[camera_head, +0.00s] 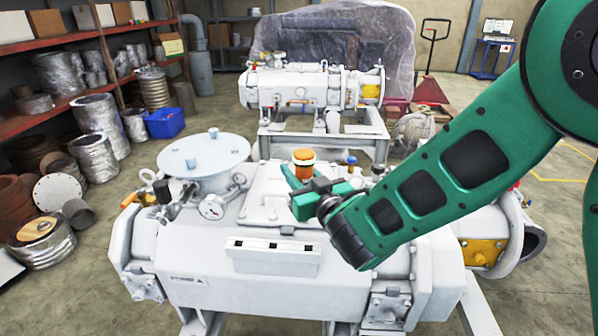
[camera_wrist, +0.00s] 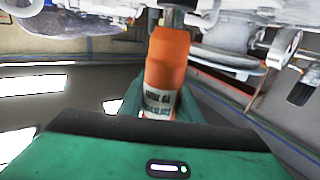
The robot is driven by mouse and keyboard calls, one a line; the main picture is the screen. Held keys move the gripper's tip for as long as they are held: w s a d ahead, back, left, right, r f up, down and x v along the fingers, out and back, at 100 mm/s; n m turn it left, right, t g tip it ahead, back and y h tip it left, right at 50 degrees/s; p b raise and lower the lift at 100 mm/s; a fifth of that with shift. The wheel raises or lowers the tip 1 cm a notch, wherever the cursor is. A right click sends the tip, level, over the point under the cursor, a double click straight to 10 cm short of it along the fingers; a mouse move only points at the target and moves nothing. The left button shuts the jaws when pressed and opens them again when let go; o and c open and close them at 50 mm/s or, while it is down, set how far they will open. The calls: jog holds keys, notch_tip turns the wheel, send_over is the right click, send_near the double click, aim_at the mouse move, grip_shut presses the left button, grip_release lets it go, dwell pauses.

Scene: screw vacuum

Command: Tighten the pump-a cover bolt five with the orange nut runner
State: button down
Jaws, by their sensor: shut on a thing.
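The orange nut runner (camera_head: 303,157) stands upright over the cover plate (camera_head: 262,207) on top of the white pump in the foreground. My green gripper (camera_head: 306,180) is shut around its body. In the wrist view, the orange body of the nut runner (camera_wrist: 167,72) with a white label is between my fingers, and its dark socket end (camera_wrist: 173,17) points at the pump's metal parts at the top edge. Whether the socket touches a bolt is hidden. I cannot make out which bolt is number five.
A second white pump (camera_head: 290,88) is behind. Shelves (camera_head: 112,38) line the left wall.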

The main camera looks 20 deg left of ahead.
jog(key=shift+f, duration=0.5)
dwell(0.8)
jog(key=c, duration=2.2)
grip_release()
grip_shut()
jog(key=shift+f, duration=0.3)
jog(key=shift+r, duration=2.55)
